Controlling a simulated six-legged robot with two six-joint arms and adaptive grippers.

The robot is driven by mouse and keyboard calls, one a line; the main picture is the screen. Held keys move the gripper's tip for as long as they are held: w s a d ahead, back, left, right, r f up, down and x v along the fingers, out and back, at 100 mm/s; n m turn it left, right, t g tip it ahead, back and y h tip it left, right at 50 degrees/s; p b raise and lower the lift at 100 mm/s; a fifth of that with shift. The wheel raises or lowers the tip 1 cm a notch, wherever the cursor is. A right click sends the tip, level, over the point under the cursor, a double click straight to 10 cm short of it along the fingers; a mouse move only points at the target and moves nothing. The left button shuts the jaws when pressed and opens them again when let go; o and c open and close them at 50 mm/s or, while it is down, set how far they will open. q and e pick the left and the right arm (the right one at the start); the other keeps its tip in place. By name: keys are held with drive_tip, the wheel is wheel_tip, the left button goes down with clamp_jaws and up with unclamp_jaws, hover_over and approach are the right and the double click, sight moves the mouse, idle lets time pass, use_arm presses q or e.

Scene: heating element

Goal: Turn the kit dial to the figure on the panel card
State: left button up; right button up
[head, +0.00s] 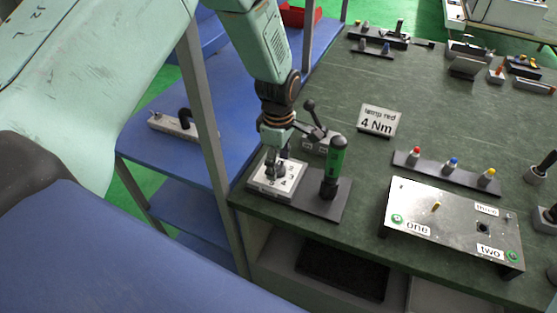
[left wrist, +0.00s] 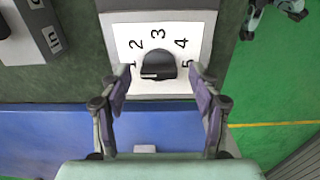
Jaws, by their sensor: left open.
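The panel card (head: 378,121) stands on the green bench top and reads "lamp red 4 Nm". The kit dial is a dark round knob (left wrist: 158,64) on a white plate (left wrist: 186,22) with the figures 1 to 5 around it. In the head view the plate (head: 290,189) lies at the bench's near left corner, its knob largely hidden by my gripper. My left gripper (head: 275,168) is just over the dial. In the left wrist view its open fingers (left wrist: 160,82) lie either side of the knob, with no clear contact. I cannot tell which figure the knob points to. My right gripper is out of view.
A green-handled driver (head: 336,160) stands upright on the dark base right beside the dial. A metal panel box (head: 452,222) labelled one, two, three is further right. Behind it is a strip (head: 447,174) with red, blue and yellow pieces. A lever device (head: 316,125) stands behind the dial.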

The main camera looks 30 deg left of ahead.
use_arm(q)
drive_tip(key=shift+a, duration=0.1)
drive_tip(key=shift+c, duration=0.8)
drive_tip(key=shift+w, duration=0.1)
drive_tip(key=c, duration=1)
